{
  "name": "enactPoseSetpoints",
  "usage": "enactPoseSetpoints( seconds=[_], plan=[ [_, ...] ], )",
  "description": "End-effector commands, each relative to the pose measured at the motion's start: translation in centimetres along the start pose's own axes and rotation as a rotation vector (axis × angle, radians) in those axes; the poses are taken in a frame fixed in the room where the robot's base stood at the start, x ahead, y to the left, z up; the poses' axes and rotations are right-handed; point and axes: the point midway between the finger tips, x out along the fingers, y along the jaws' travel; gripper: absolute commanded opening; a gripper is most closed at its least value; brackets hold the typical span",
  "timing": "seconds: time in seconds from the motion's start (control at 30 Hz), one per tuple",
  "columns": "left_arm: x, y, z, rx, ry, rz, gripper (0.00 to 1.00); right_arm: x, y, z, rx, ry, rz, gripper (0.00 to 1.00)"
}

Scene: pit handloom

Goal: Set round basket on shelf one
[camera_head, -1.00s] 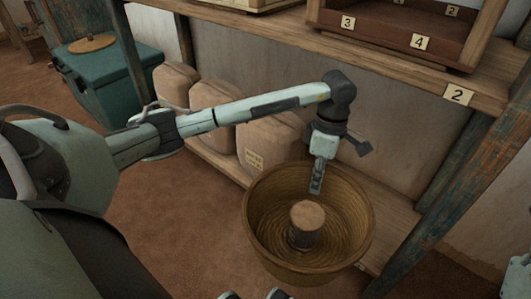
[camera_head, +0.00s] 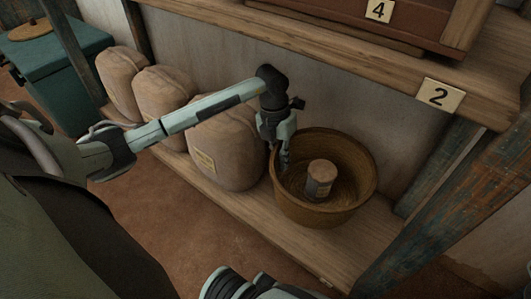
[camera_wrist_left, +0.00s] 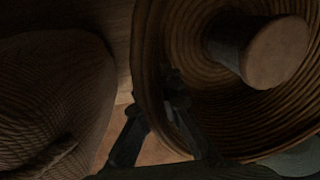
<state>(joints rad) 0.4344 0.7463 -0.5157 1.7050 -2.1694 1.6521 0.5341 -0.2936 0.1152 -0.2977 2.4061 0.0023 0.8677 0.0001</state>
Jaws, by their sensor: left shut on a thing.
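The round basket (camera_head: 350,205), brown and coiled, is over the right part of the lower shelf (camera_head: 262,222), upright or nearly so. A short cylinder with a tan top (camera_head: 321,172) stands inside it. My left gripper (camera_head: 283,160) is shut on the basket's left rim, with its fingers pointing down. In the left wrist view the basket wall (camera_wrist_left: 152,50) runs between the fingers (camera_wrist_left: 158,112). I cannot tell whether the basket's bottom touches the shelf boards.
Several tan sacks (camera_head: 222,150) stand on the lower shelf, the nearest close to the basket's left. The upper shelf, with a number 2 tag (camera_head: 440,96), overhangs behind. A worn post (camera_head: 445,205) stands at right. Bare shelf lies in front of the basket.

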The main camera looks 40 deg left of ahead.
Motion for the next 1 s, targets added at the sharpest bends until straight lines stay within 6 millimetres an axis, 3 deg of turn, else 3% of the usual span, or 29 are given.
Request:
enactPoseSetpoints(
  seconds=[0.2,0.6,1.0],
  plan=[
    [4.2,0.4,-0.1,0.001,0.002,-0.004,0.00,-0.1,-0.1,0.3,-0.004,0.020,-0.030,0.40],
    [8.7,1.1,0.0,0.002,0.000,-0.004,0.00,-0.1,-0.3,0.7,-0.011,0.040,-0.059,0.40],
    [9.2,1.2,0.1,0.003,-0.001,-0.002,0.00,0.3,-0.4,0.7,-0.014,0.047,-0.076,0.40]
  ],
)
